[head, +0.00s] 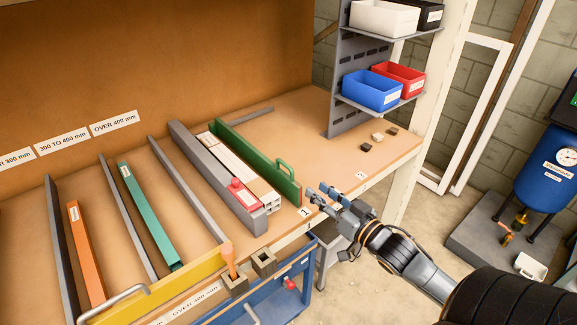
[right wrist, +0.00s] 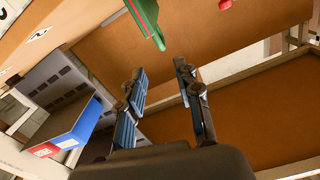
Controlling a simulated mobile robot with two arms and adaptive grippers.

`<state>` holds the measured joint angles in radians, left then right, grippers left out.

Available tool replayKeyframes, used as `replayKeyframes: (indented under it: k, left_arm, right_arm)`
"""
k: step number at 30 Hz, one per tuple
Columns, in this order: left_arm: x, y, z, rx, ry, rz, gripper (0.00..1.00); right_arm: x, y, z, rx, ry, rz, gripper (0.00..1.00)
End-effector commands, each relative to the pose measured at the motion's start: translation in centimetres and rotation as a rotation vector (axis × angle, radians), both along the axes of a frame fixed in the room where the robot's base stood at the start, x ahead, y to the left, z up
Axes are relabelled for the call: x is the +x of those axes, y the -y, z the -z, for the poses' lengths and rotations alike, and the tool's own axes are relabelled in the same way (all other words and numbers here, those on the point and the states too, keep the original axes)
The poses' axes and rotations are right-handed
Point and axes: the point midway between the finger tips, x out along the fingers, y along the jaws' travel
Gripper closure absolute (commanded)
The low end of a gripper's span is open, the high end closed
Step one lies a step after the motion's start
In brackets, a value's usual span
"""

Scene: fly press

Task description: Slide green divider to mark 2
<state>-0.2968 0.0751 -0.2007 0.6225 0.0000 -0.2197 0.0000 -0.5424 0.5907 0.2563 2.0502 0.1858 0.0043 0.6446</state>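The green divider (head: 258,158) stands on edge on the wooden bench, with a green loop handle (head: 286,171) near its front end. That front end is close to the "1" label (head: 305,212) on the bench's front edge. The "2" label (head: 361,176) is farther right along the edge and also shows in the right wrist view (right wrist: 38,34). My right gripper (head: 321,194) is open and empty, just right of the divider's front end. In the right wrist view the divider's end (right wrist: 147,22) lies beyond the open fingertips (right wrist: 160,70), apart from them. My left gripper is out of view.
Other dividers and bars fill the left.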

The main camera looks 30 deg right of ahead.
Motion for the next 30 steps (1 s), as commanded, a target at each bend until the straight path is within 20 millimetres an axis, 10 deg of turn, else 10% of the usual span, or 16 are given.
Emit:
replayKeyframes:
  k: [30]
  left_arm:
    - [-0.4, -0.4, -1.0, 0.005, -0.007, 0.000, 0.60]
  right_arm:
    - [13.5, -1.1, -0.2, -0.001, 0.004, -0.001, 0.66]
